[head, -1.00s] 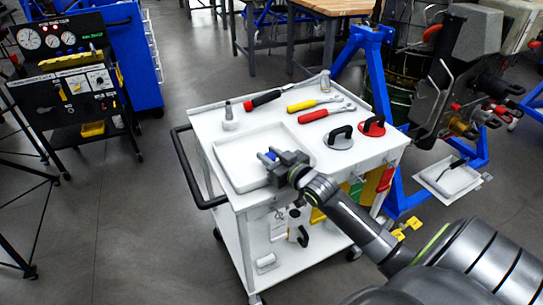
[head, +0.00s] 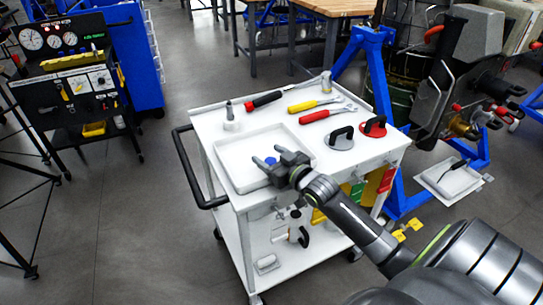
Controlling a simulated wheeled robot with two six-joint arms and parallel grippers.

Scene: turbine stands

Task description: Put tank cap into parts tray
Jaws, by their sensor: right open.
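A small blue tank cap (head: 270,161) lies in the white parts tray (head: 228,165) on top of the white cart. My right gripper (head: 267,161) is over the tray's right part, with its fingers spread apart. The cap shows between and just beyond the fingers; whether a finger touches it I cannot tell. My left gripper is not in the head view.
On the cart top (head: 205,122) are a grey suction cup (head: 340,139), a red suction cup (head: 373,127), yellow pliers (head: 310,104), red pliers (head: 322,114), a red-and-black screwdriver (head: 265,99) and a white-based fitting (head: 230,122). A blue stand (head: 376,75) rises at the right.

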